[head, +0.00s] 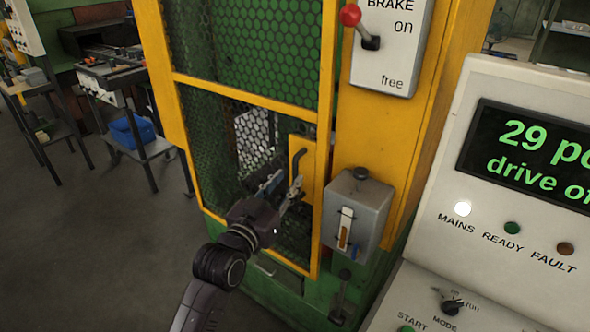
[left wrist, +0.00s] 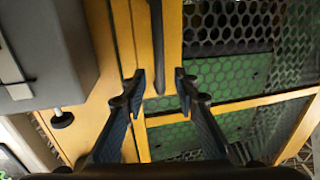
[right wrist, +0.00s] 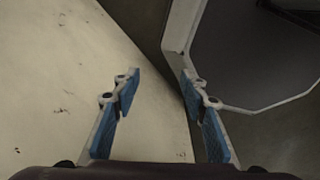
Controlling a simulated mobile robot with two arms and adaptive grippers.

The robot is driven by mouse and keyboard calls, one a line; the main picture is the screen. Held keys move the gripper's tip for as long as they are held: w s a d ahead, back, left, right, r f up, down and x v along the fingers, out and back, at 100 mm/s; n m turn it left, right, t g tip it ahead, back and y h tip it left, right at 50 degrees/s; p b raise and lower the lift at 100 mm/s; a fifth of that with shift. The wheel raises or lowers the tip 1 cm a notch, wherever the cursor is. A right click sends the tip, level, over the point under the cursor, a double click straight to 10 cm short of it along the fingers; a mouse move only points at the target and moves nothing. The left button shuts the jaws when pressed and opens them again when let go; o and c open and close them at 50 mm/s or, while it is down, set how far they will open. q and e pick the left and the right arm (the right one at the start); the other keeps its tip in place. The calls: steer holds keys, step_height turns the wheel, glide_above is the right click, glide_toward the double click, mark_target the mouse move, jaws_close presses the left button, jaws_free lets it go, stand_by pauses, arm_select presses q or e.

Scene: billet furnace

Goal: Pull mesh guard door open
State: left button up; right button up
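The mesh guard door (head: 205,135) has a yellow frame and dark hexagonal mesh. It looks closed in the head view. Its dark upright handle (head: 298,160) is on a yellow plate at the door's right side. My left gripper (head: 285,190) is at the lower part of the handle. In the left wrist view, the handle (left wrist: 158,45) runs down between the open fingertips (left wrist: 160,80), with a gap visible on both sides. Whether a finger touches it, I cannot tell. My right gripper (right wrist: 160,85) is open and empty, in the right wrist view only.
A grey latch box (head: 357,212) is on the yellow post right of the door. The brake panel (head: 392,50) with a red-knobbed lever is above it. A control console (head: 500,180) stands at right. Open floor (head: 90,240) lies to the left, before some work tables.

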mark_target(294, 173)
arm_select(q)
steer(key=shift+p+x, duration=0.4)
steer(key=shift+x, duration=2.25)
jaws_close()
